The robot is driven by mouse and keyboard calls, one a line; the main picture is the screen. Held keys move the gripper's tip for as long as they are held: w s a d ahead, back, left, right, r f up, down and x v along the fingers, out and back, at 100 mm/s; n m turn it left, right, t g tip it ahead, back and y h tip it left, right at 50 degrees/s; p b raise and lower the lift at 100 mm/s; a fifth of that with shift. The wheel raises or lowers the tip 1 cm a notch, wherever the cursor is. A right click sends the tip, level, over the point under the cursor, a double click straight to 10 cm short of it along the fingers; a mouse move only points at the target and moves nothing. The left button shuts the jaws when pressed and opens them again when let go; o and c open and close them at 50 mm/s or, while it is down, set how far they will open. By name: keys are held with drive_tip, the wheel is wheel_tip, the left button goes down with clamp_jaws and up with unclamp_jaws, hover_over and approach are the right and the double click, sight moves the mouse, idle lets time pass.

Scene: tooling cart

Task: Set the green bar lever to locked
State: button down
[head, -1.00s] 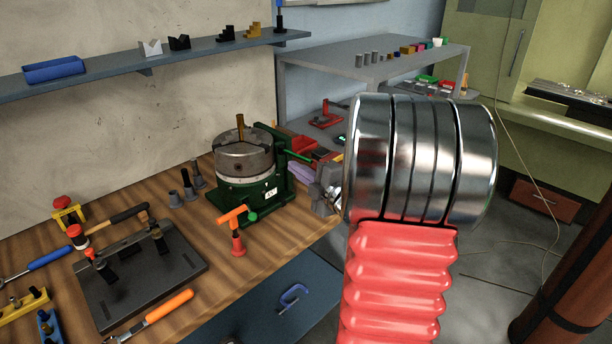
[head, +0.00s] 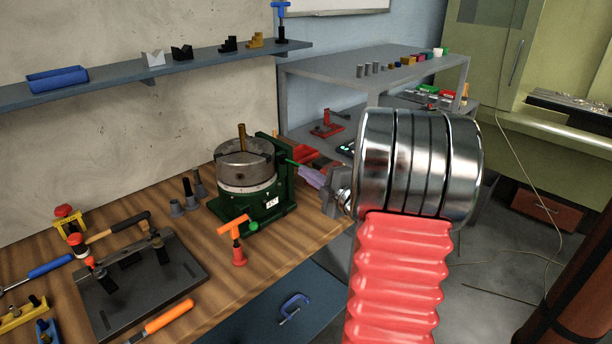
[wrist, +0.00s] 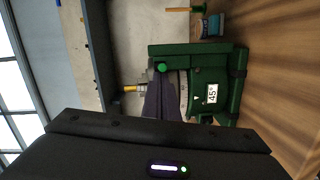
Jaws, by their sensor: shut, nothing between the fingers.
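The green bar lever (head: 291,161) sticks out from the right side of a green tilting fixture (head: 268,205) that carries a round steel chuck. In the wrist view a round green end, likely the lever's, (wrist: 162,67) shows against the fixture's body. My gripper's lavender fingers (head: 303,171) are shut and empty. Their tips overlap the outer end of the lever in the head view. In the wrist view the fingers (wrist: 161,88) lie just below the green end; whether they touch it I cannot tell. No lock marking is readable.
An orange-handled T-shaped tool (head: 237,238) stands in front of the fixture, and grey tapered holders (head: 190,195) stand to its left. A dark fixture plate (head: 150,290) lies on the wooden bench. A grey rack (head: 330,75) stands behind.

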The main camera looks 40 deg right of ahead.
drive_tip(key=shift+d, duration=1.05)
drive_tip(key=shift+d+r, duration=0.1)
drive_tip(key=shift+d, duration=0.3)
drive_tip(key=s+a, duration=0.2)
drive_tip(key=a, duration=0.3)
drive_tip(key=s+d, duration=0.1)
drive_tip(key=s, duration=0.8)
drive_tip(key=shift+s+d+r, duration=0.15)
drive_tip(key=shift+d+r, duration=0.2)
drive_tip(key=shift+r, duration=0.1)
